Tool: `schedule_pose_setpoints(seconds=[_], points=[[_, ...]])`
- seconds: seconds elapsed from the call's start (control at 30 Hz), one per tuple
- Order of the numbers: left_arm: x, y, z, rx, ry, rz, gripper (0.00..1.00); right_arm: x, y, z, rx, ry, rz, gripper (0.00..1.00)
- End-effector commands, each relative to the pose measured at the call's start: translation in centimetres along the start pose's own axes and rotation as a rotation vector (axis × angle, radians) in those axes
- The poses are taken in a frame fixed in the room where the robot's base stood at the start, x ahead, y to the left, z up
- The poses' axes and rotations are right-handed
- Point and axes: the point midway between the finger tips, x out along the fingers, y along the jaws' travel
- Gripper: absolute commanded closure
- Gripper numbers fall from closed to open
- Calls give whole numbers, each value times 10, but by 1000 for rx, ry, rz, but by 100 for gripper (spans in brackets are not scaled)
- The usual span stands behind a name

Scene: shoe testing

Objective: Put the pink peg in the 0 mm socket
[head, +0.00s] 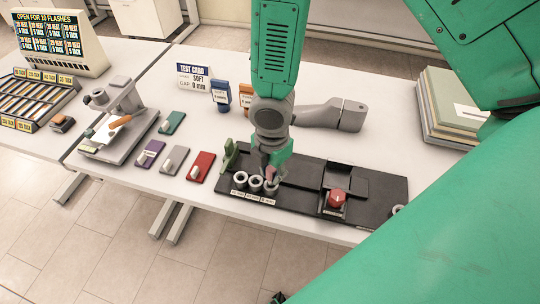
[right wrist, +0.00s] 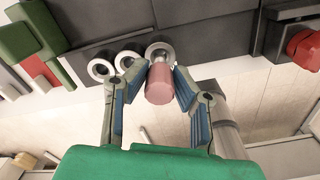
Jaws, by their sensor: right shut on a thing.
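My right gripper (head: 272,167) is shut on the pink peg (head: 270,174). In the right wrist view the fingertips (right wrist: 163,72) close on either side of the pink peg (right wrist: 160,88). The peg's far end overlaps the rightmost of three pale ring sockets (right wrist: 160,49), which is the rightmost ring in the head view too (head: 272,188). I cannot tell whether the peg is in the ring or just above it. The other two rings (head: 240,180) look empty. The small labels in front are too blurred to read surely.
The black rig (head: 300,203) carries a red knob (head: 337,197) on the right and a green part (head: 230,154) on the left. A test card (head: 194,78) reads SOFT, 0 mm. Purple, grey and red blocks (head: 201,167) lie left of the rig. Stacked boards (head: 447,115) stand right.

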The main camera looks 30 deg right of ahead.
Motion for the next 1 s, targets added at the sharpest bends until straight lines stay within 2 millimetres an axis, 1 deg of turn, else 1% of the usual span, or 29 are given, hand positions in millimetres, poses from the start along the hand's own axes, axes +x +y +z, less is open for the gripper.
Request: schedule_pose_setpoints(seconds=[0.37, 0.4, 0.43, 0.47, 0.73, 0.83, 0.97, 1.0], points=[[6, 0, 0, 0, 0, 0, 60, 10, 0, 0, -1, -1, 1, 100], [6, 0, 0, 0, 0, 0, 60, 10, 0, 0, -1, 0, 1, 72], [5, 0, 0, 0, 0, 0, 60, 10, 0, 0, -1, 0, 1, 61], [5, 0, 0, 0, 0, 0, 60, 9, 0, 0, -1, 0, 1, 54], [5, 0, 0, 0, 0, 0, 60, 9, 0, 0, 0, 0, 0, 54], [4, 0, 3, 0, 2, 0, 60, 6, 0, 0, 0, 0, 1, 54], [4, 0, 3, 0, 2, 0, 60, -11, 1, 0, 1, 1, 4, 54], [4, 0, 3, 0, 2, 0, 60, -19, 2, 0, 1, 1, 5, 54]])
